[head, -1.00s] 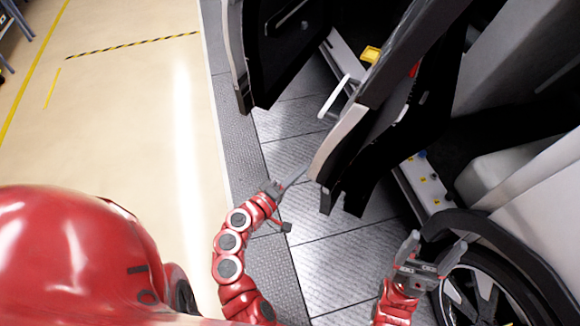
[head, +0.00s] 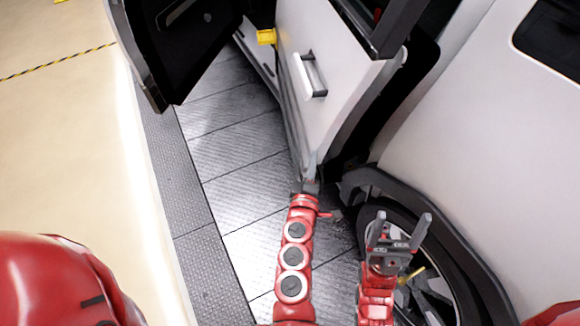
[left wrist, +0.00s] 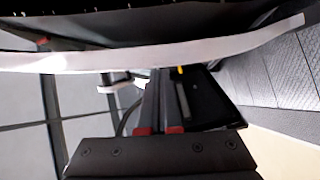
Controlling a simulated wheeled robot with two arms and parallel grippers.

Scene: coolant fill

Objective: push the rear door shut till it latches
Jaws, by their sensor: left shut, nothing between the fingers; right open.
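The rear door (head: 335,105) is white with a pale handle (head: 308,75). A dark gap shows between its rear edge and the white car body, so it stands ajar. My left gripper (head: 312,166) is shut and empty, with its fingertips at the door's lower outer panel; I cannot tell whether they touch it. In the left wrist view the left fingers (left wrist: 161,105) point toward a long pale edge of the door (left wrist: 130,57). My right gripper (head: 400,232) is open and empty, in front of the rear wheel, apart from the door.
Another dark door (head: 185,50) stands open at the upper left. A yellow piece (head: 266,37) shows between the doors. The rear wheel (head: 435,275) and white body panel (head: 480,130) lie to the right. The metal floor (head: 225,170) left of my left arm is clear.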

